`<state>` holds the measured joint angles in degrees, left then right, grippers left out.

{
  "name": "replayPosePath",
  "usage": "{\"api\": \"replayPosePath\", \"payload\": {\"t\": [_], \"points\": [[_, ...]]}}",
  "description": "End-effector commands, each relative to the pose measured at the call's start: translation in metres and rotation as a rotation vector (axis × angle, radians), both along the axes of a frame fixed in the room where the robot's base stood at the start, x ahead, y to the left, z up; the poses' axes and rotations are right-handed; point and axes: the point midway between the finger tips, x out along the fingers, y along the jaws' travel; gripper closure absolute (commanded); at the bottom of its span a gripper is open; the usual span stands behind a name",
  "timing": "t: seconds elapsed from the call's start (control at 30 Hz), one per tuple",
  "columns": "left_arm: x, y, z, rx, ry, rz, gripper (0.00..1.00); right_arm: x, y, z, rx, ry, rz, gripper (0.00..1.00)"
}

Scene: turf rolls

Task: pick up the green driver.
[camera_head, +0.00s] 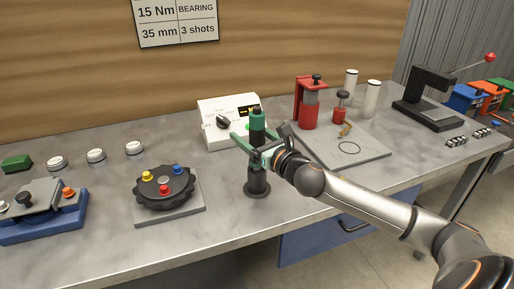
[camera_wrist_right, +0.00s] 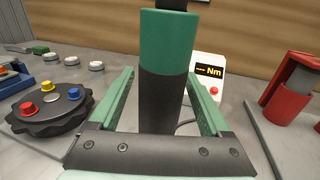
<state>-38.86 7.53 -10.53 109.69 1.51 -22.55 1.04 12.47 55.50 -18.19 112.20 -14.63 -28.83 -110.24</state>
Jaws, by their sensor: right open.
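The green driver (camera_head: 258,118) stands upright, with a green upper body and a black lower part, on a round dark base on the bench. My right gripper (camera_head: 257,134) is open, with its green fingers at the height of the driver's body. In the right wrist view the driver (camera_wrist_right: 168,45) stands between the two spread fingers (camera_wrist_right: 162,76), with a gap visible on each side. Its top end is cut off there, and the palm hides its lower end. My left gripper is not in view.
A white torque box (camera_head: 225,120) stands close behind the driver. A black dial fixture (camera_head: 165,205) with coloured knobs is at left. A grey plate (camera_head: 372,150) with a red press stand (camera_head: 308,105) is at right.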

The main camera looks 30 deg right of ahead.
Motion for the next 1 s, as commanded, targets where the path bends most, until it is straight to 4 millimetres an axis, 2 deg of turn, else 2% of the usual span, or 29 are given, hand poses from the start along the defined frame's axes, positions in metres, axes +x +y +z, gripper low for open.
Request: {"api": "replayPosePath", "payload": {"t": [0.13,0.83,1.0], "points": [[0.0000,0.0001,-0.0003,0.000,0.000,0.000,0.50,-0.0002,0.0001,-0.0003,0.001,0.000,0.000,0.19],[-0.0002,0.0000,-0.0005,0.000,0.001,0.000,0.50,-0.0005,0.0001,-0.0003,0.001,0.001,0.000,0.98],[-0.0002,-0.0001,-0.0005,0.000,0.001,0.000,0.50,-0.0005,0.0000,-0.0004,0.001,0.001,0.000,1.00]]}}
